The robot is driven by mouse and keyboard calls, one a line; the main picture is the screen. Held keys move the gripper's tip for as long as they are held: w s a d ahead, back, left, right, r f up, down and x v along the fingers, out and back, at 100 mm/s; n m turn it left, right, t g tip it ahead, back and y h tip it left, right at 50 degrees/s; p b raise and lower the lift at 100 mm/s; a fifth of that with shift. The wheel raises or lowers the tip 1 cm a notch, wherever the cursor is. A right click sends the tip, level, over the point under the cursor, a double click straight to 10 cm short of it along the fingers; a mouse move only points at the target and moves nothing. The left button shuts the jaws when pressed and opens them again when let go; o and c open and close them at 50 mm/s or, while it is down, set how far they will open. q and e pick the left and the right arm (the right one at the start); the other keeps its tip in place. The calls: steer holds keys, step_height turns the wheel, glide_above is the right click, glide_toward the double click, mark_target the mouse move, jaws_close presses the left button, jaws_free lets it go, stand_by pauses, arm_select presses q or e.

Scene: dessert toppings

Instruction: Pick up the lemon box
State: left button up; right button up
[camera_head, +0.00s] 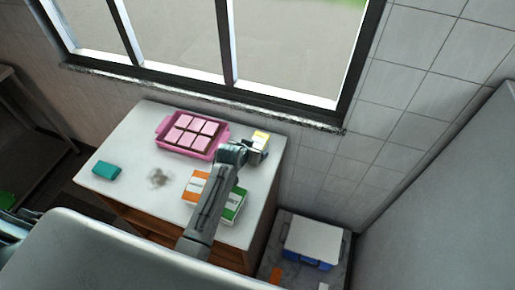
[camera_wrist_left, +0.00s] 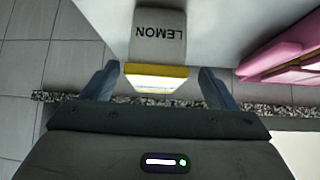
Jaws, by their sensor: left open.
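In the left wrist view the lemon box (camera_wrist_left: 158,32) shows a pale side with the word LEMON upside down and a yellow face. My left gripper (camera_head: 255,151) is at the box, its arm reaching over the table from below. In the left wrist view its open fingers (camera_wrist_left: 158,72) lie on either side of the box, with a visible gap on each side. My right gripper is not in view.
A pink tray (camera_head: 160,127) of pink squares sits left of the lemon box. An orange-and-white box (camera_head: 194,188) and a green-and-white box (camera_head: 238,206) lie beside my forearm. A teal box (camera_head: 106,170) is at the left. The window sill (camera_head: 200,95) runs behind the table.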

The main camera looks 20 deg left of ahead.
mark_target(261, 139)
arm_select(q)
steer(key=shift+x, duration=2.3)
steer(key=shift+d, duration=0.15)
steer(key=c, duration=1.3)
